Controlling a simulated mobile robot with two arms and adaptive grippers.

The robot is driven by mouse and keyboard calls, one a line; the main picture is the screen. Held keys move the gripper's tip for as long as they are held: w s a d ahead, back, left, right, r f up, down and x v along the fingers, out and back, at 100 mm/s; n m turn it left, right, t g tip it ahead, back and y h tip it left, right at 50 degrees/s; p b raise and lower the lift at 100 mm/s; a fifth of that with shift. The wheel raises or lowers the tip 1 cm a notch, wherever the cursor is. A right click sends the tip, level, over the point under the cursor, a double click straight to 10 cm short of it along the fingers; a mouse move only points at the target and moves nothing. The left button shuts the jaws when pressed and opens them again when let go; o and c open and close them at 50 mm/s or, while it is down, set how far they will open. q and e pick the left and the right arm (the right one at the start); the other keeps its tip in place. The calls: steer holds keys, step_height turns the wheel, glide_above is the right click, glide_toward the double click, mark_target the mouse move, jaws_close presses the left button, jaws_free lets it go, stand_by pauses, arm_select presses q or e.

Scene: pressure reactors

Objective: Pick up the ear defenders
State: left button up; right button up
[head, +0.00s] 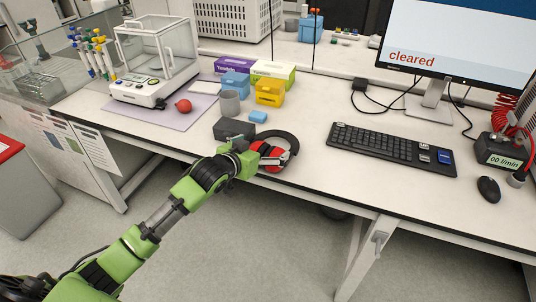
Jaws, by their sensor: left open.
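The ear defenders (283,138), with a black headband and red cups, lie on the white bench near its front edge, in the middle of the head view. My left gripper (267,158) is open at the ear defenders, over their left side and front. It hides part of the red cups. I cannot tell whether the fingers touch them. My right gripper is not in view.
A dark grey box (234,129) stands just behind my gripper, with a light blue block (258,117) and a grey cup (230,103) close by. A keyboard (392,148) lies to the right. Bare bench (318,165) lies between it and the ear defenders.

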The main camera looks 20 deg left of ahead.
mark_target(271, 142)
arm_select(q)
steer(key=shift+w, duration=0.45)
steer(key=shift+p+x, duration=0.5)
steer(key=shift+x, duration=1.75)
steer(key=shift+d, duration=0.15)
steer(key=c, duration=1.1)
